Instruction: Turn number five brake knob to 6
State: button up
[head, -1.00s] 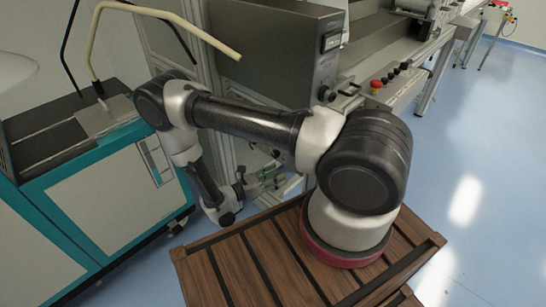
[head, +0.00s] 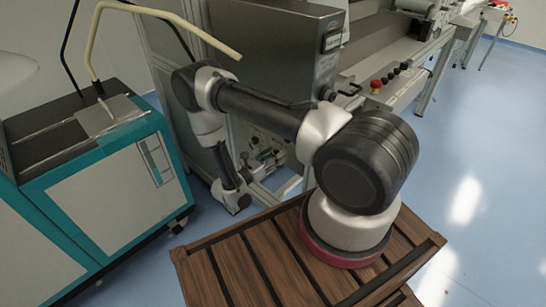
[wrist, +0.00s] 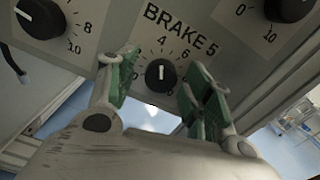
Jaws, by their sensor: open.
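The number five brake knob (wrist: 160,76) is black and round with a white pointer line, under the label BRAKE 5 in the wrist view. Its pointer faces roughly up, near the 4 on the printed scale; the 6 lies to the right of that. My gripper (wrist: 163,61) is open, its green-padded fingers on the left and right of the knob in the picture. The knob shows in the gap with clear room on both sides, and neither finger appears to touch it. The remaining depth to the knob is hard to judge. In the head view the fingers are hard to make out.
Another black knob (wrist: 41,18) with a scale to 10 is at upper left, and one more (wrist: 288,8) at upper right. The grey machine (head: 285,60) stands behind my arm. A teal and white cabinet (head: 105,190) is at left. Open blue floor (head: 480,150) lies at right.

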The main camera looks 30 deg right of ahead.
jog(key=c, duration=1)
jog(key=shift+m, duration=0.3)
jog(key=m, duration=0.9)
jog(key=shift+m, duration=0.4)
jog(key=o, duration=1)
